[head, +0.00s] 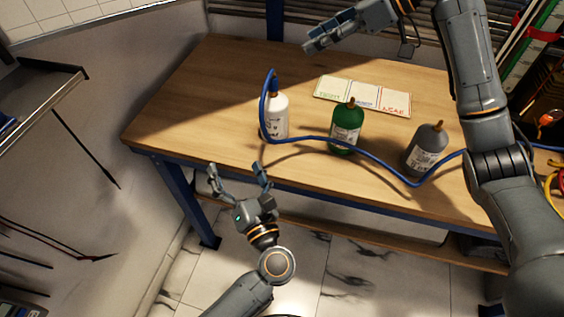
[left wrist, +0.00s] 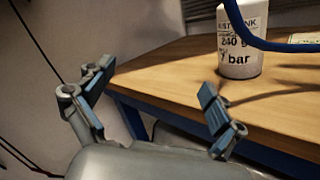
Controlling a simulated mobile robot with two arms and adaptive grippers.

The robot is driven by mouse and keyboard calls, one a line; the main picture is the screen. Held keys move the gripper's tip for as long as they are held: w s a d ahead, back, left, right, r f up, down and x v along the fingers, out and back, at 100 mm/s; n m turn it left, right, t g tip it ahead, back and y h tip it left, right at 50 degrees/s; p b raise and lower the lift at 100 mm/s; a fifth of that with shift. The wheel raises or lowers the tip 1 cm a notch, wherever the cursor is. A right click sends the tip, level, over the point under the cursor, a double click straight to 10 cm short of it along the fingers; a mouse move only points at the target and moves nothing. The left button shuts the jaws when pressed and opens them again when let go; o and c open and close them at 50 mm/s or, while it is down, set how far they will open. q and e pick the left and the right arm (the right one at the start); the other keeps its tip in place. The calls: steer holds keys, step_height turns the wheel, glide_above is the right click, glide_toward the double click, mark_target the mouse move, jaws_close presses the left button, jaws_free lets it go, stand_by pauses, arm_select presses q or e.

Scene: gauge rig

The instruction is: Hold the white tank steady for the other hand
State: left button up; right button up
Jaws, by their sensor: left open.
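The white tank (head: 278,125) stands upright on the wooden table near its front left part. A blue hose (head: 377,160) joins its top fitting. In the left wrist view the tank (left wrist: 240,52) stands beyond my fingers, its label showing "240 g" and "bar", its top cut off. My left gripper (head: 238,168) is open and empty, in front of the table edge, short of the tank and apart from it. Its two spread fingers also show in the left wrist view (left wrist: 155,80). My right gripper (head: 332,32) is above the back of the table, away from the tank; its jaw opening is unclear.
A green tank (head: 346,128) and a grey tank (head: 427,150) stand to the right, with the hose running past them. A sectioned card (head: 362,95) lies behind them. The table's (head: 190,110) left part is clear. Its front edge lies between my left gripper and the tank.

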mark_target(274, 120)
arm_select(q)
steer(key=d+n+h, duration=0.1)
steer(key=d, duration=0.2)
steer(key=w+d+n+h, duration=0.1)
steer(key=d+h, duration=0.1)
steer(key=d, duration=0.1)
steer(key=d+h, duration=0.2)
steer(key=d, duration=0.1)
steer(key=shift+w+d+f+n, duration=0.25)
steer(key=shift+w+n, duration=0.05)
steer(key=shift+n, duration=0.1)
steer(key=shift+w+d+h, duration=0.15)
steer(key=shift+h, duration=0.25)
steer(key=w, duration=0.4)
steer(key=w+a, duration=0.1)
steer(key=w, duration=0.8)
steer(key=shift+w+a+f, duration=0.1)
steer(key=shift+w+a, duration=0.1)
steer(key=shift+a, duration=0.05)
steer(key=c, duration=1.6)
steer(key=o, duration=1)
steer(key=c, duration=0.9)
